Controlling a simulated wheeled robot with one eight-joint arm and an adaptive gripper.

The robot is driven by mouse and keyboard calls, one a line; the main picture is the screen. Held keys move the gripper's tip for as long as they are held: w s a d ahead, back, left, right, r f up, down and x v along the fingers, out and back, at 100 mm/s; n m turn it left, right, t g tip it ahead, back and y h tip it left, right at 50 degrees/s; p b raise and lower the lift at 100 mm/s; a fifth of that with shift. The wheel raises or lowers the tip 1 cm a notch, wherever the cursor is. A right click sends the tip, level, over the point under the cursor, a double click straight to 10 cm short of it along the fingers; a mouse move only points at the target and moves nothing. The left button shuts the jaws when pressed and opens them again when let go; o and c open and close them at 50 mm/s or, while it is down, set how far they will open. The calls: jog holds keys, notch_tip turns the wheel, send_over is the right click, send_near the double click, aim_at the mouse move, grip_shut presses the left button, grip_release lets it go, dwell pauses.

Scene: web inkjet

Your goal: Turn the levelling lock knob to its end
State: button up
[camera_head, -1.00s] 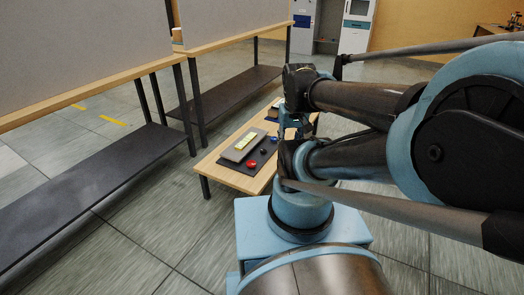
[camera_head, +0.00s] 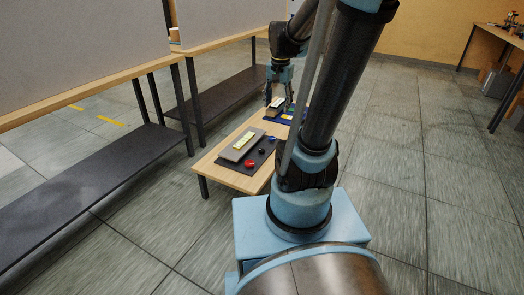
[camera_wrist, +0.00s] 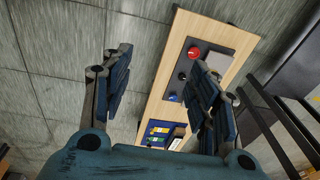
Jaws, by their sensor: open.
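A low wooden table (camera_head: 222,174) bears a dark panel (camera_head: 228,171) with a red knob (camera_head: 249,163), a black knob (camera_head: 261,150) and a small blue knob (camera_head: 271,138) in a row. In the wrist view the red knob (camera_wrist: 194,53), black knob (camera_wrist: 182,76) and blue knob (camera_wrist: 173,97) show between the fingers, nearer the right one. I cannot tell which is the levelling lock knob. My gripper (camera_head: 278,102) is open and empty above the table's far end, apart from the knobs. Its spread fingers also show in the wrist view (camera_wrist: 161,60).
A grey block with a yellow-marked strip (camera_head: 241,145) lies beside the knobs. A blue mat with small coloured items (camera_wrist: 158,127) lies at the table's far end. Long benches with dark lower shelves (camera_head: 80,190) stand at left. The tiled floor at right (camera_head: 440,180) is clear.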

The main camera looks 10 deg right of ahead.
jog(key=w+f+m, duration=0.2)
jog(key=w+m, duration=0.3)
jog(key=w, duration=0.9)
jog(key=m+g, duration=0.2)
jog(key=m, duration=0.9)
send_over(262, 150)
notch_tip(262, 150, down, 31)
jog(key=f, duration=1.6)
jog(key=shift+w+a+f, duration=0.1)
jog(key=shift+w+f, duration=0.2)
jog(key=c, duration=1.1)
